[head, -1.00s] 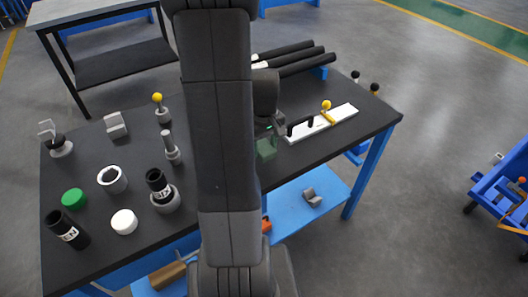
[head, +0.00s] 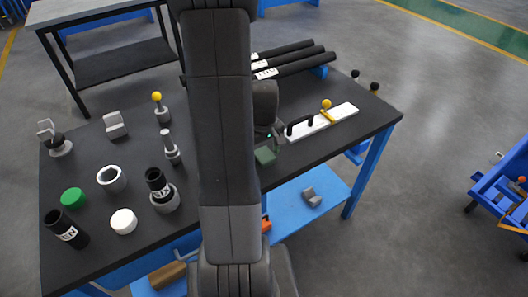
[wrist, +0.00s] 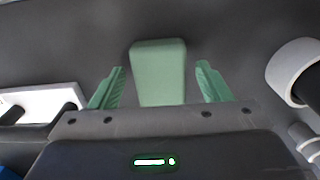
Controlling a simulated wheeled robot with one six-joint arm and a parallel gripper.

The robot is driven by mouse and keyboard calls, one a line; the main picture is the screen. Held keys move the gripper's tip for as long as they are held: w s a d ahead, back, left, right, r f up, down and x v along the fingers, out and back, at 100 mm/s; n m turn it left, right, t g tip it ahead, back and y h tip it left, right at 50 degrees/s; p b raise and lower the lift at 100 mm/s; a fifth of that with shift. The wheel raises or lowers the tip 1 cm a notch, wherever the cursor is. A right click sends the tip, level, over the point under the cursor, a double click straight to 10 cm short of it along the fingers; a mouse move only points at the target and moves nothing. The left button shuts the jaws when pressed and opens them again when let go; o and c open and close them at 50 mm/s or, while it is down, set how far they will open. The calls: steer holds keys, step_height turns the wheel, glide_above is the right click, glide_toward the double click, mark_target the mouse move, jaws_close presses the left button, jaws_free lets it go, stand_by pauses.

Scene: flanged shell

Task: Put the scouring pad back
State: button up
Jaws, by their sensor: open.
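The scouring pad, a pale green block (wrist: 158,72), lies on the dark table top in the wrist view. My gripper (wrist: 160,66) is open, with one green finger on each side of the pad and a visible gap on both sides. I cannot tell how far the fingertips are above the table.
A white board (head: 322,122) with a black handle and a yellow-knobbed clamp lies to the right. Black tubes (head: 290,62) lie behind.

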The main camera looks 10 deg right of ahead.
mark_target(264, 154)
steer(key=shift+r, duration=0.1)
step_height(264, 154, up, 12)
steer(key=shift+p, duration=0.35)
step_height(264, 154, down, 13)
steer(key=shift+r+b, duration=0.15)
steer(key=shift+b, duration=0.3)
steer(key=shift+r+p, duration=0.3)
steer(key=shift+r, duration=0.95)
